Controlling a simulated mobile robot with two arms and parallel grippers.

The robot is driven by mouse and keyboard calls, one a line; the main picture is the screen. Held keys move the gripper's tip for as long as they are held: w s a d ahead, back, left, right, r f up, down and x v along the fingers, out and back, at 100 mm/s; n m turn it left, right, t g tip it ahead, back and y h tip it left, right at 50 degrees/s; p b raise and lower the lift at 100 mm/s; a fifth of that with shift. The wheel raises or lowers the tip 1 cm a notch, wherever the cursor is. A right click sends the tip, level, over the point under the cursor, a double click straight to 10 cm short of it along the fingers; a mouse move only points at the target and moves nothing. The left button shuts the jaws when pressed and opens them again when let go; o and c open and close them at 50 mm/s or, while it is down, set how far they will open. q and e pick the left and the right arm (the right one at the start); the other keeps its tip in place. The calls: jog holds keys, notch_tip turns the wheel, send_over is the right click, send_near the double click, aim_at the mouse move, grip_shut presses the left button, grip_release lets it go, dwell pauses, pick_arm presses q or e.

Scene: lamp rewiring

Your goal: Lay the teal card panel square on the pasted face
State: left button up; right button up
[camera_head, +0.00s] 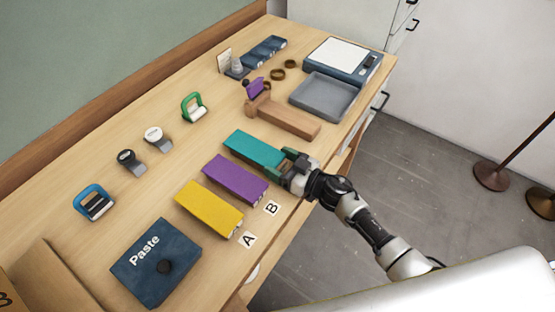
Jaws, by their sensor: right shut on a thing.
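The teal card panel (252,147) is a flat rectangle at the middle of the table, roughly in line with the purple panel (235,180) and yellow panel (208,208). My right gripper (287,163) is shut on its right, near end. I cannot tell whether the panel touches the surface under it. No face clearly shows paste, so I cannot tell which face is pasted. A dark blue box marked Paste (155,264), with a dark knob on top, is at the front left. My left gripper is not in view.
A wooden block tool (285,118) lies just behind the teal panel. A grey tray (327,96) and a white-topped scale (343,58) stand at the far right. Labels A (249,240) and B (271,208) lie near the front edge. Several clips line the left side.

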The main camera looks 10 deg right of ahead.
jog(key=o, duration=0.5)
jog(key=shift+s+d, duration=0.2)
jog(key=shift+d, duration=0.05)
jog(key=o, duration=0.4)
jog(key=shift+s+d+r, duration=0.2)
jog(key=shift+s, duration=0.3)
jog(key=shift+w+a+f, duration=0.1)
jog(key=shift+w, duration=0.05)
jog(key=shift+w+f+b, duration=0.1)
jog(key=shift+f+b, duration=0.1)
jog(key=shift+b, duration=0.1)
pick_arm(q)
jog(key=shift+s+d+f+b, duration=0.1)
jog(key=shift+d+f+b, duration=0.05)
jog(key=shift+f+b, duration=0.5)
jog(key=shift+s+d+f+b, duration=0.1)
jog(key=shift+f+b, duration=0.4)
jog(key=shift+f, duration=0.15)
pick_arm(e)
jog(key=v, duration=1.1)
